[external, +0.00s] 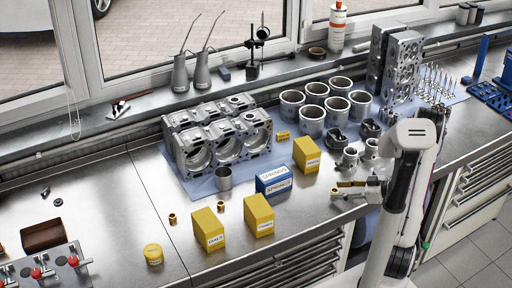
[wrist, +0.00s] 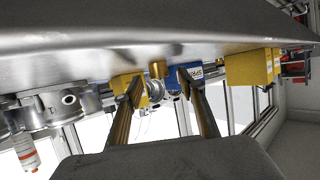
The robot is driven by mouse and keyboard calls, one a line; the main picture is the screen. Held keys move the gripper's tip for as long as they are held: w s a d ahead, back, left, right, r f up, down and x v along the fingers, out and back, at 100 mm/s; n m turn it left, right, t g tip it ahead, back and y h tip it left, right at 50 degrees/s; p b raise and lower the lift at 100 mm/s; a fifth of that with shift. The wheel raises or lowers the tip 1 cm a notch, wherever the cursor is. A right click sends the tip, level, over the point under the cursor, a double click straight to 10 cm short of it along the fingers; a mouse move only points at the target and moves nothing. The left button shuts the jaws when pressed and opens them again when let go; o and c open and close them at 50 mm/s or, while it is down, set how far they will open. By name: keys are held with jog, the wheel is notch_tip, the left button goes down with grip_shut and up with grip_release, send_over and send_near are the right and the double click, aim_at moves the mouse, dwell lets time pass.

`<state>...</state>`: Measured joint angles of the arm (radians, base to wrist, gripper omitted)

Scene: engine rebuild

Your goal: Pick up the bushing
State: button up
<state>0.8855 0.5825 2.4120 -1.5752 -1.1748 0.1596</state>
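Two small brass-coloured bushings stand on the steel bench in the external view, one bushing (external: 172,218) left of the yellow boxes and another bushing (external: 220,207) just behind them. My gripper (external: 338,190) is at the right, above the bench's front part, well apart from both. In the wrist view the bench appears upside down. There my gripper (wrist: 160,83) has its two fingers spread with nothing held between them. A brass bushing (wrist: 157,69) shows beyond the fingertips, between a yellow box and the blue box; I cannot tell which bushing it is.
An engine block (external: 215,140) and several cylinder liners (external: 311,121) are behind.

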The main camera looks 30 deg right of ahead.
jog(key=shift+x, duration=1.4)
jog(key=shift+f, duration=0.1)
grip_shut()
